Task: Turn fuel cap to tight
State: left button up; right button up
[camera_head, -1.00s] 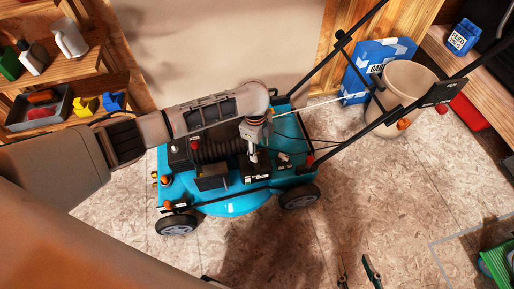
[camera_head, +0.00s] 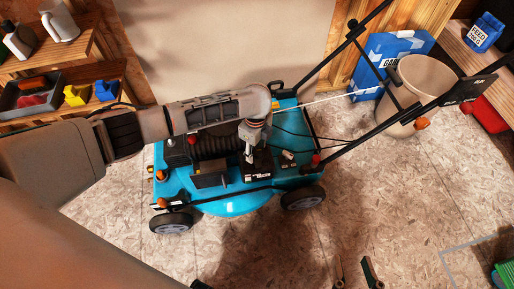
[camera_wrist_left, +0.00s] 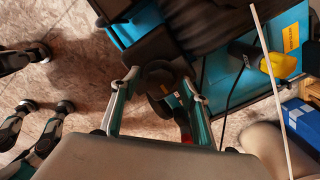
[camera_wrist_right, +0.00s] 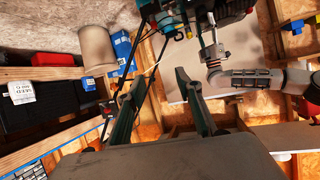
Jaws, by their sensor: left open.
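The blue mower (camera_head: 235,207) stands on the floor in the head view, its handle rising to the right. My left gripper (camera_head: 250,158) points down over the dark engine part of the mower. In the left wrist view its two fingers are apart, and a dark round cap (camera_wrist_left: 163,76) shows between their tips. I take this to be the fuel cap; its marks cannot be read, and I cannot tell if a finger touches it. In the head view the gripper hides the cap. My right gripper (camera_head: 354,270) is open and empty, low in front of the mower.
A beige bucket (camera_head: 412,90) and a blue box (camera_head: 388,52) stand behind the mower handle at right. Shelves with a grey tray (camera_head: 48,95) are at left. A bench (camera_head: 478,55) is at far right.

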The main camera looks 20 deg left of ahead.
pick_arm(q)
jog(key=shift+r, duration=0.1)
jog(key=c, duration=1.1)
